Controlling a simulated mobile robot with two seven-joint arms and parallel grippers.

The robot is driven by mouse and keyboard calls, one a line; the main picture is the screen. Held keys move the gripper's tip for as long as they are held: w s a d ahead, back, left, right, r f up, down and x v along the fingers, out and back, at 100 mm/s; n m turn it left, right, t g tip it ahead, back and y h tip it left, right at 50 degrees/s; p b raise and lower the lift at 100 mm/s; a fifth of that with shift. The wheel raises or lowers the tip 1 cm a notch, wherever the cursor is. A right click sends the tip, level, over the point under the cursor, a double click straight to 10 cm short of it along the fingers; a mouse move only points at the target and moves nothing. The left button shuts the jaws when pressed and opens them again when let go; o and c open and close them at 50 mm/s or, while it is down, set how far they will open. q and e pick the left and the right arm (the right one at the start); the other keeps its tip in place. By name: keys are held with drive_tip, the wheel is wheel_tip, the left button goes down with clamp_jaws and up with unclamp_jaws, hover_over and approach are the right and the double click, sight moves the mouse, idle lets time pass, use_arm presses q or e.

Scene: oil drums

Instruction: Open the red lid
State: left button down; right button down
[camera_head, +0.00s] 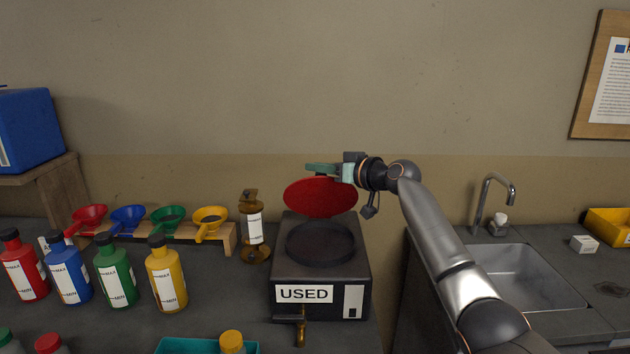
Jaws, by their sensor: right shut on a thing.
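The red lid (320,197) is a round disc in the middle of the head view. It is tilted up above the dark drum labelled "USED" (345,264). The round opening (320,243) in the drum's top shows below the lid and is uncovered. My right gripper (324,169) is at the upper edge of the lid, shut on it. The exact grip is partly hidden behind the lid. My left gripper is not in view.
Red, blue, green and yellow bottles (165,274) stand at the left. Coloured funnels (168,218) sit on a wooden rack behind them, beside a brass container (254,228). A sink (520,275) with a tap (492,200) is at the right. A teal tray (190,346) lies in front.

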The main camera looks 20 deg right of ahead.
drive_tip(key=c, duration=1.6)
unclamp_jaws()
drive_tip(key=shift+w+d+f, duration=0.15)
drive_tip(key=shift+w+f, duration=0.3)
drive_tip(key=shift+f, duration=0.3)
drive_tip(key=c, duration=1.4)
unclamp_jaws()
drive_tip(key=shift+w+d+f, duration=0.1)
drive_tip(key=shift+f, duration=0.05)
drive_tip(key=shift+o, duration=0.8)
drive_tip(key=shift+d, duration=0.2)
drive_tip(key=shift+o, duration=0.7)
drive_tip(key=shift+s+r, duration=0.25)
drive_tip(key=shift+s, duration=0.1)
drive_tip(key=o, duration=0.3)
drive_tip(key=shift+a, duration=0.2)
drive_tip(key=shift+o, duration=1.1)
use_arm(q)
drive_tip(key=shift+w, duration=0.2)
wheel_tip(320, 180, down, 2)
drive_tip(key=b, duration=0.3)
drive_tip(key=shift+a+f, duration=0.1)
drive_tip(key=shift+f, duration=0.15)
use_arm(e)
drive_tip(key=v, duration=1.2)
drive_tip(key=shift+s, duration=0.2)
